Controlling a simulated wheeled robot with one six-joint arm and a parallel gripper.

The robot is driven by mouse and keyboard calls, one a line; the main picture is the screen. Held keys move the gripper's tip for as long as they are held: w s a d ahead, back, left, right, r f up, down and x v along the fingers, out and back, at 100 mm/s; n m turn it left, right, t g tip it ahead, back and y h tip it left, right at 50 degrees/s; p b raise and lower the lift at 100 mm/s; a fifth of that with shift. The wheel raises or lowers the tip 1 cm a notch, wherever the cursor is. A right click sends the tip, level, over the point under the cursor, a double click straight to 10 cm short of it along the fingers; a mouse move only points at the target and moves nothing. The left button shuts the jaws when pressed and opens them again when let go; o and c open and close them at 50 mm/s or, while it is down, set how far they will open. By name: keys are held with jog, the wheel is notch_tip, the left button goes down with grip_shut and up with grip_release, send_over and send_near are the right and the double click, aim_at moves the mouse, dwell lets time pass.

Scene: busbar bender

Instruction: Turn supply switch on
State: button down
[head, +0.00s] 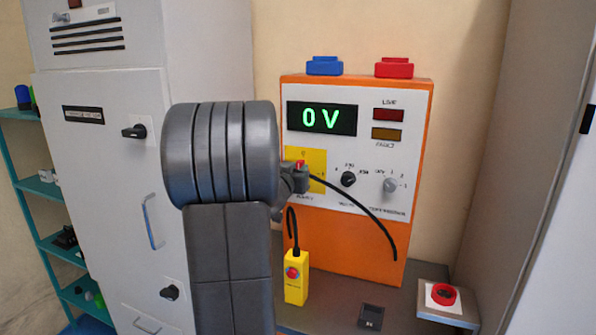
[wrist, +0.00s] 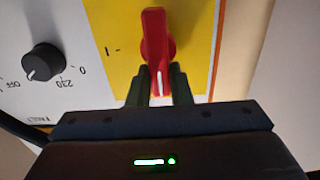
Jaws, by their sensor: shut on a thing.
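The supply switch is a red rotary handle (wrist: 155,50) on a yellow plate (wrist: 110,38) of the orange supply unit (head: 345,235). My gripper (wrist: 161,85) is shut on the white-marked end of the handle, one dark finger on each side. The wrist picture is upside down against the head view. The handle stands vertical, its white mark toward the plate's top, where the head view shows a 0. The I mark lies to the side. In the head view my arm covers much of the yellow plate (head: 319,158). The display (head: 322,118) reads 0 V.
The LIVE lamp (head: 388,115) and FAULT lamp (head: 386,134) look unlit. Two black or grey knobs sit right of the switch, one black (head: 348,179). A black cable crosses the panel. A yellow pendant (head: 296,278) and a red emergency button (head: 443,294) are below.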

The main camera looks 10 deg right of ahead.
jog(key=shift+s+d+f+m+b, duration=0.3)
jog(key=shift+m+b, duration=1)
jog(key=shift+m, duration=1.7)
jog(key=shift+s+d+f+m+b, duration=0.1)
jog(key=shift+d+f+m+b, duration=0.25)
jog(key=shift+m+b, duration=1.8)
jog(key=shift+s+d+f+m+b, duration=0.2)
jog(key=shift+f+m+b, duration=0.25)
jog(key=shift+m, duration=3.4)
jog(key=c, duration=1.3)
grip_release()
